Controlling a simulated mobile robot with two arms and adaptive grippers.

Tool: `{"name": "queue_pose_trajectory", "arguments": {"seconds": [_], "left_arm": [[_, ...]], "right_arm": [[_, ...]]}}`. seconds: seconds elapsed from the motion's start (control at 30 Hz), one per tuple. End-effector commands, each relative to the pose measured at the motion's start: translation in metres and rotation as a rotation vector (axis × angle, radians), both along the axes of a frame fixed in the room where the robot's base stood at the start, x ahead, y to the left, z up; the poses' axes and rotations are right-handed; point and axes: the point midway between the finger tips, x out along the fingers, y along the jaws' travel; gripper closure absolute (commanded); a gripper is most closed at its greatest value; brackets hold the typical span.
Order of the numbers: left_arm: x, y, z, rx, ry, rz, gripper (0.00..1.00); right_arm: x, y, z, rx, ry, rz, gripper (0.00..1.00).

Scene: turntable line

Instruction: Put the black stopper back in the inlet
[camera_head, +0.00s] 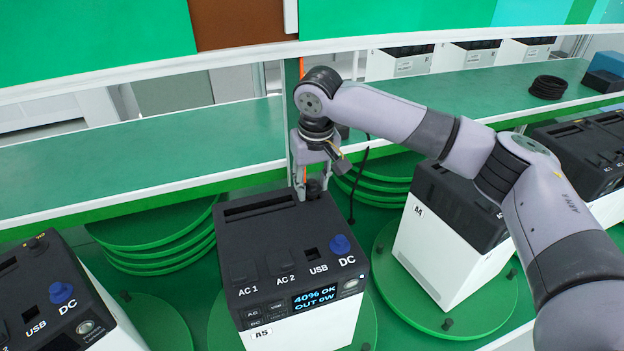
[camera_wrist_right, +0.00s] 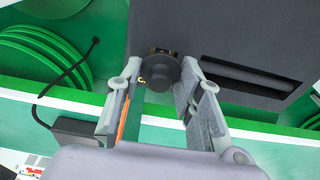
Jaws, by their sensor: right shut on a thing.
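The power station A5 (camera_head: 300,255) stands on a green turntable, with a dark top and a screen reading "40% OK OUT 0W". My right gripper (camera_head: 313,186) points down at the back right corner of its top. It is shut on the round black stopper (camera_wrist_right: 158,74), which also shows between the fingers in the head view (camera_head: 314,188). In the right wrist view a small inlet (camera_wrist_right: 161,51) with brassy edges shows just behind the stopper, partly hidden by it. I cannot tell whether the stopper touches the inlet. My left gripper is out of view.
Station A4 (camera_head: 448,255) stands to the right, and another station (camera_head: 110,332) at the lower left. A green shelf (camera_head: 130,155) runs behind. A black cable (camera_head: 352,200) hangs beside the gripper. A black coil (camera_head: 548,87) lies on the shelf at right.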

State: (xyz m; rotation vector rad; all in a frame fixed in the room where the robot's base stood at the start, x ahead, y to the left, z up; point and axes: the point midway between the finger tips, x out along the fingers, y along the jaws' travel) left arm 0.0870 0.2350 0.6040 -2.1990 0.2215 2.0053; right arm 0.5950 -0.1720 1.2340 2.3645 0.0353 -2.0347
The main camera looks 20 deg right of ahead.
Motion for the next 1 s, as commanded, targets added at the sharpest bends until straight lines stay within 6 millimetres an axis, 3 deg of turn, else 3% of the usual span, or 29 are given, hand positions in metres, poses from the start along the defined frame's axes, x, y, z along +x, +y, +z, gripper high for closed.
{"name": "queue_pose_trajectory", "arguments": {"seconds": [0.47, 0.5, 0.83, 1.0], "left_arm": [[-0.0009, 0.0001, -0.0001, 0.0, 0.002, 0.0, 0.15], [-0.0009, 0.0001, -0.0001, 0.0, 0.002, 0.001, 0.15], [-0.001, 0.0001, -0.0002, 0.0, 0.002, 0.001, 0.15], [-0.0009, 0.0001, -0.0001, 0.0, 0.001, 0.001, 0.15]], "right_arm": [[0.0001, 0.0002, -0.0098, 0.0, -0.001, 0.001, 0.85], [0.0, 0.0002, -0.0103, 0.0, -0.001, 0.001, 0.66], [-0.0002, 0.0003, -0.0106, 0.0, 0.0, 0.001, 0.44], [-0.0001, 0.0003, -0.0102, 0.0, 0.0, 0.001, 0.43]]}}
